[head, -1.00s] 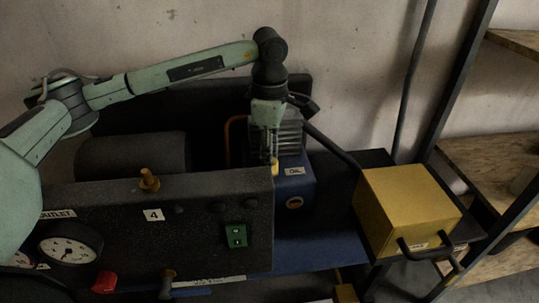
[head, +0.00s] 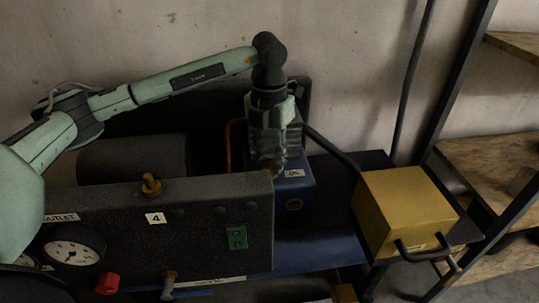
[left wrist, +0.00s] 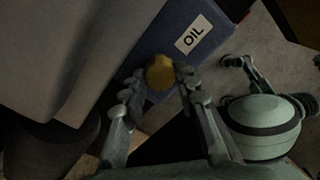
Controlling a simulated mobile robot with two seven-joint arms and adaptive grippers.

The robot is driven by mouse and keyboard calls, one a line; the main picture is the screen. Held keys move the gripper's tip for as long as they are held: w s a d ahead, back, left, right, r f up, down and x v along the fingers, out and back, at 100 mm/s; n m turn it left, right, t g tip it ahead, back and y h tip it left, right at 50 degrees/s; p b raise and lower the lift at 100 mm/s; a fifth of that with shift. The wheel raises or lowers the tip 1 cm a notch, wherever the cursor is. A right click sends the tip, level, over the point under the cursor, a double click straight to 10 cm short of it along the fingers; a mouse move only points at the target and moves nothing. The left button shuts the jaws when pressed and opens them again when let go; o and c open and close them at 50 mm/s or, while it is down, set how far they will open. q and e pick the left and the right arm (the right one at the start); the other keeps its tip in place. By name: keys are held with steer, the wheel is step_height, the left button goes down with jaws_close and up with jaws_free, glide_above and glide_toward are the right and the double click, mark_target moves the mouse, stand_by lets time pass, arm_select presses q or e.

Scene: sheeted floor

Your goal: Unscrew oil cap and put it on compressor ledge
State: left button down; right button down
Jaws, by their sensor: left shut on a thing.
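The yellow oil cap (left wrist: 160,72) shows in the left wrist view, beside the white OIL label (left wrist: 194,35) on the blue compressor housing (left wrist: 225,18). My left gripper (left wrist: 160,84) is shut on the cap, with a finger on each side of it. In the head view the left gripper (head: 268,160) points down at the housing near the OIL label (head: 294,173) and hides the cap. I cannot tell whether the cap is still seated. The compressor's blue ledge (head: 325,245) extends right of the housing. My right gripper is not in view.
A dark front panel (head: 215,215) with gauges, a green switch (head: 237,238) and a red knob (head: 107,284) stands at the left. A yellow box (head: 400,205) with a black handle sits at the right. A shelf rack (head: 490,160) stands beyond it.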

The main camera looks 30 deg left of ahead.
arm_select(q)
steer(key=n, duration=0.5)
steer(key=shift+p, duration=0.35)
steer(key=c, duration=1.1)
jaws_free()
steer(key=shift+c, duration=0.6)
